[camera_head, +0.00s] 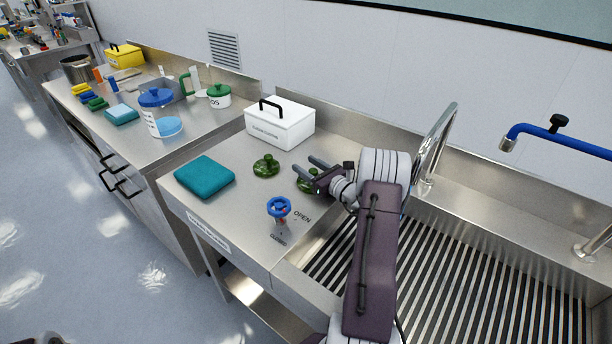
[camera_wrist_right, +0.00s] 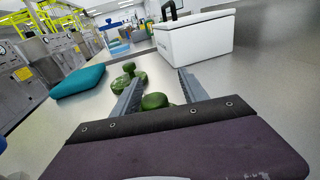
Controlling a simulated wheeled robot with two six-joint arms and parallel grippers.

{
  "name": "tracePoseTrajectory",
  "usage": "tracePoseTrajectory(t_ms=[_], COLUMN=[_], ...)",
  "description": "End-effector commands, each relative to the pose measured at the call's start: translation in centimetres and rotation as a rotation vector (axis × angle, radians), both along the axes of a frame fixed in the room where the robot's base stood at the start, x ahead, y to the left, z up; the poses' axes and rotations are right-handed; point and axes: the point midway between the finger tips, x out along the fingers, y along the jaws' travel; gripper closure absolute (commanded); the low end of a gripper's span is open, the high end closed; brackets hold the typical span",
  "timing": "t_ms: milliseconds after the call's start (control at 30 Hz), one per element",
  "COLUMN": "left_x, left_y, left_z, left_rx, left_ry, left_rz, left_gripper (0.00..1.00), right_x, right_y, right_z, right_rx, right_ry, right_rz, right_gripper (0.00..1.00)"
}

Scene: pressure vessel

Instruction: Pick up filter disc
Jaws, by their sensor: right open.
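Two dark green discs with round knobs on top lie on the steel counter. The far green disc (camera_head: 266,166) is left of my right gripper and also shows in the wrist view (camera_wrist_right: 126,88), ahead of the fingers. The near green disc (camera_head: 304,184) is partly hidden by my right gripper (camera_head: 303,164). Its knob shows in the wrist view (camera_wrist_right: 155,101) between the open fingers (camera_wrist_right: 161,75). The fingers are not closed on it. I cannot tell which green disc is the filter disc. My left gripper is not in view.
A white lidded box (camera_head: 280,124) with a black handle stands behind the discs. A folded teal cloth (camera_head: 205,176) lies left. A blue valve handle (camera_head: 279,207) stands in front. A slatted sink (camera_head: 470,262) and a tap (camera_head: 436,150) are right.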

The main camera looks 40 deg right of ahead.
Motion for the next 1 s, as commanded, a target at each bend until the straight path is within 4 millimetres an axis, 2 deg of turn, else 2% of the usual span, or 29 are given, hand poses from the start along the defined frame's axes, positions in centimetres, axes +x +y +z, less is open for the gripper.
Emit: tracePoseTrajectory(t_ms=[67,200,233,267,567,667,900,1000], left_x=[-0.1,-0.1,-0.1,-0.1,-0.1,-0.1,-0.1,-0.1], left_y=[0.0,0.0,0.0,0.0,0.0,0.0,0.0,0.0], left_z=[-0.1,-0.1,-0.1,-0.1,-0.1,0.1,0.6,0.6], left_rx=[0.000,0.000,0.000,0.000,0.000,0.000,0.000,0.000], left_ry=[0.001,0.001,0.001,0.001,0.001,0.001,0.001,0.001], left_rz=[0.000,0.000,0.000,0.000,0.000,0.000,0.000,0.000], left_gripper=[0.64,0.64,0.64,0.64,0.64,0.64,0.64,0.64], right_x=[-0.1,-0.1,-0.1,-0.1,-0.1,0.0,0.0,0.0], right_y=[0.2,0.2,0.2,0.2,0.2,0.2,0.2,0.1], right_z=[-0.6,-0.5,-0.5,-0.5,-0.3,1.4,7.3,8.8], right_rx=[0.006,0.005,0.005,0.005,0.005,0.002,0.001,0.002], right_ry=[0.012,0.010,0.009,0.009,0.011,0.008,0.005,0.006], right_rz=[0.004,0.004,0.004,0.004,0.005,0.005,0.004,0.004], right_gripper=[0.49,0.88,0.96,1.00,1.00,1.00,1.00,1.00])
